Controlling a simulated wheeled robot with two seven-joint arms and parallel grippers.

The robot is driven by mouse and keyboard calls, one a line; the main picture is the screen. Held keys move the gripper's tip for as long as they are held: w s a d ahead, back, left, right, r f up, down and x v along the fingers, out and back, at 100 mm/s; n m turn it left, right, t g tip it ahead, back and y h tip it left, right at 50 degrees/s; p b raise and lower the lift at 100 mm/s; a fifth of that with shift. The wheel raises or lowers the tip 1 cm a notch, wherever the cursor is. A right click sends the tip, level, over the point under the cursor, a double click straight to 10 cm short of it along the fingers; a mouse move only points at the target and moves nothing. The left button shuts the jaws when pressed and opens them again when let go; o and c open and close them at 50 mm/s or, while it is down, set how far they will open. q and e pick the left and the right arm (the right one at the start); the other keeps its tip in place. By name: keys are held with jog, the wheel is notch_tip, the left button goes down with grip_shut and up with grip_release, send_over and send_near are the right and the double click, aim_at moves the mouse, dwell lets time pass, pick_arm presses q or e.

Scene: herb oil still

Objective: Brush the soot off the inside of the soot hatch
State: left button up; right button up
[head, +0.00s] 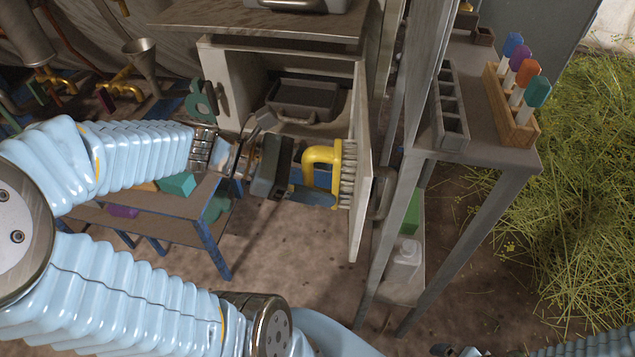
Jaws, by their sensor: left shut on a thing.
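My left gripper (312,176) is shut on the yellow handle of a brush (322,156). The brush is held sideways, with its pale bristles (348,175) pointing right at the inner face of the soot hatch door (361,135). The bristles look to be at or touching that face. The door stands open and is seen nearly edge-on, so soot on it cannot be made out. My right gripper (455,351) shows only in part at the bottom edge, and its fingers cannot be made out.
Behind the brush is an open cabinet (225,95) with a grey drawer-like box (305,97) inside. A metal table (480,140) to the right holds a wooden rack (510,105) of coloured-topped items. A low blue-legged table (160,205) stands at left.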

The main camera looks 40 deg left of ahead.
pick_arm(q)
jog(key=shift+w+a+p, duration=1)
jog(key=shift+w+a, duration=2.65)
jog(key=shift+w, duration=2)
jog(key=shift+s+d+r+p, duration=0.4)
jog(key=shift+s+d+p, duration=0.5)
jog(key=shift+s, duration=0.7)
jog(key=shift+s+d+r+p, duration=0.35)
jog(key=shift+s+d+p, duration=0.25)
jog(key=shift+s+d, duration=0.8)
jog(key=shift+s+d+r+p, duration=0.4)
jog(key=shift+s+d+p, duration=0.4)
jog(key=shift+s, duration=1)
jog(key=shift+s+d+f, duration=0.1)
jog(key=shift+s+d, duration=0.5)
jog(key=shift+s, duration=0.2)
jog(key=shift+s+d+f+b, duration=0.1)
jog(key=shift+s+f+b, duration=0.05)
jog(key=shift+b, duration=0.2)
jog(key=shift+s+d+b, duration=0.45)
jog(key=shift+s+b, duration=0.25)
jog(key=shift+b, duration=0.35)
jog(key=shift+s+d+b, duration=0.4)
jog(key=shift+s+b, duration=0.25)
jog(key=shift+b, duration=0.4)
